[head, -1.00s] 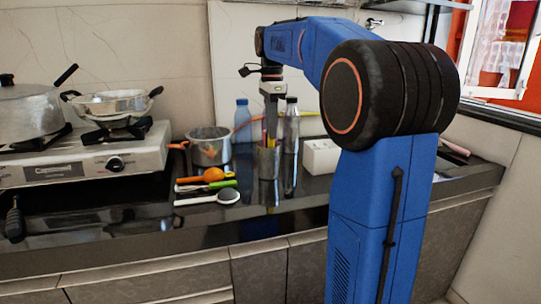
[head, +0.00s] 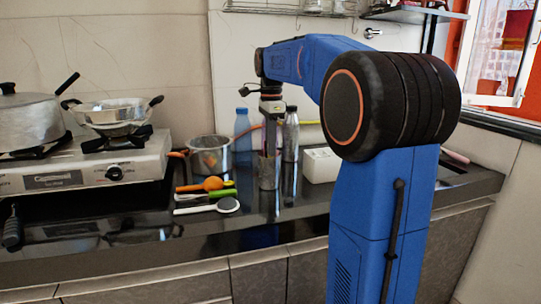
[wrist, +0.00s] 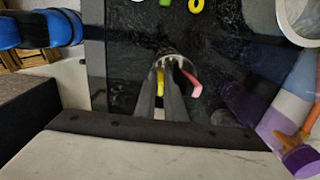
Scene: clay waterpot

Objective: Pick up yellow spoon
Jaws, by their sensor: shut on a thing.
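A metal cup (head: 269,172) stands on the dark counter below my arm. In the wrist view its round rim (wrist: 172,58) shows, with a yellow handle (wrist: 160,80), which I take for the yellow spoon, and a pink handle (wrist: 193,86) in it. My gripper (wrist: 163,88) reaches down to the cup mouth, with the yellow handle between its fingers, and is shut on it. In the head view my gripper (head: 271,149) is just over the cup. The spoon's lower part is hidden inside the cup.
A steel pot (head: 210,156) stands left of the cup. Blue (head: 242,130) and grey (head: 290,135) bottles stand behind. A white box (head: 321,165) is at right. Orange, green and white-handled utensils (head: 212,193) lie front left. The stove (head: 85,165) is further left.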

